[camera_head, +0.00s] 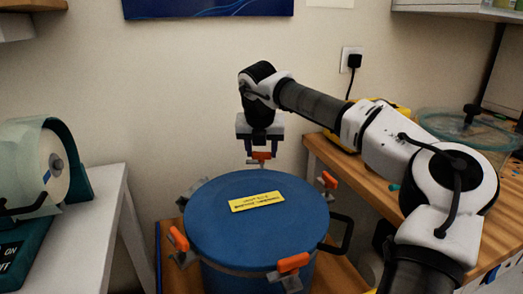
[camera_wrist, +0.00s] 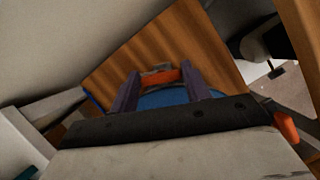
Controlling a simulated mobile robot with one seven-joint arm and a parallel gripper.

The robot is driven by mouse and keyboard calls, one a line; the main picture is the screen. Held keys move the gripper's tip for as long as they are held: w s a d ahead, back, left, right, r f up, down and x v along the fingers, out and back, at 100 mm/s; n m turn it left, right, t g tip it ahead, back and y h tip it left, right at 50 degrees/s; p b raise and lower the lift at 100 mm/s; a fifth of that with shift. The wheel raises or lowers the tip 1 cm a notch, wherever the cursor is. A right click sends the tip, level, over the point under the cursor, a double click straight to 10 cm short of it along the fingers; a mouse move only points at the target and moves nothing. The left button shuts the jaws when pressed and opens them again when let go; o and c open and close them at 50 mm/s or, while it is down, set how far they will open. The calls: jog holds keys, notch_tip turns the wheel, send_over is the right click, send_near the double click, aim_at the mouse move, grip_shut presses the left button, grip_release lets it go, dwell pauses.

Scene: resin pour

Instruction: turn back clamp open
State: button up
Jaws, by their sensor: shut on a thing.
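The blue pot (camera_head: 215,215) has a blue lid with a yellow label (camera_head: 257,202). Its back clamp (camera_head: 261,156) has an orange handle and stands at the far rim. My gripper (camera_head: 262,149) points down over the back of the pot, with its two fingers on either side of this handle, shut on it. In the wrist view the orange handle of the back clamp (camera_wrist: 165,78) lies between the fingertips of my gripper (camera_wrist: 160,82), with a bit of blue lid behind my gripper's near edge. The clamp's metal latch is mostly hidden.
Other orange-handled clamps sit at the right (camera_head: 328,181), front left (camera_head: 179,239) and front right (camera_head: 292,264) of the rim. A dark side handle (camera_head: 346,232) sticks out right. A wooden table (camera_head: 340,160) is at right, a white bench (camera_head: 85,195) at left.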

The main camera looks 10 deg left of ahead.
jog(key=shift+c, duration=0.2)
jog(key=o, duration=1)
jog(key=a+v, duration=0.1)
jog(key=v, duration=1.2)
jog(key=shift+d+r+p, duration=0.35)
jog(key=shift+d+r, duration=0.1)
jog(key=shift+d, duration=0.05)
jog(key=shift+s+f, duration=0.1)
jog(key=shift+s, duration=0.1)
